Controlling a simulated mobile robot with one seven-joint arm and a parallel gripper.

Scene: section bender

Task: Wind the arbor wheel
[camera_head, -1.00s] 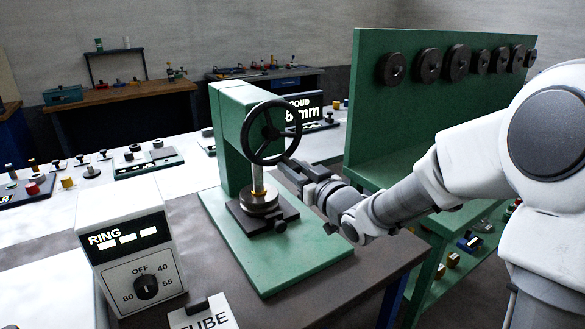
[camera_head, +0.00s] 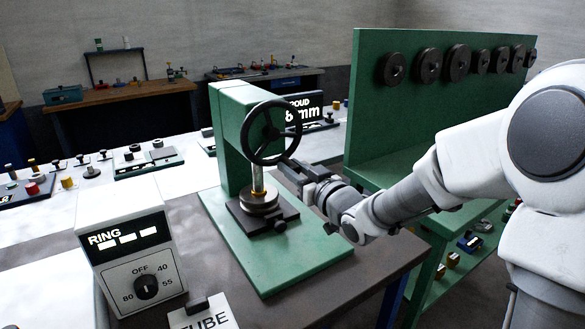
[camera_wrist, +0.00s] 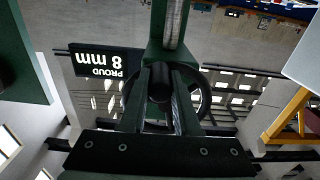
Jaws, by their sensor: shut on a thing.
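The arbor wheel (camera_head: 271,132) is a black spoked handwheel on the front of the green press (camera_head: 229,120). My gripper (camera_head: 290,167) comes in from the right at the wheel's lower right rim. In the wrist view my two fingers close on a dark round grip (camera_wrist: 160,86) of the wheel, with the rim (camera_wrist: 204,98) curving behind them. The fingers hide part of the grip.
A display (camera_head: 304,108) behind the press reads "PROUD 8 mm". A control box (camera_head: 130,250) marked RING, with a dial, stands at front left beside a TUBE card (camera_head: 203,318). A green rack (camera_head: 440,120) with dark discs stands at right behind my arm.

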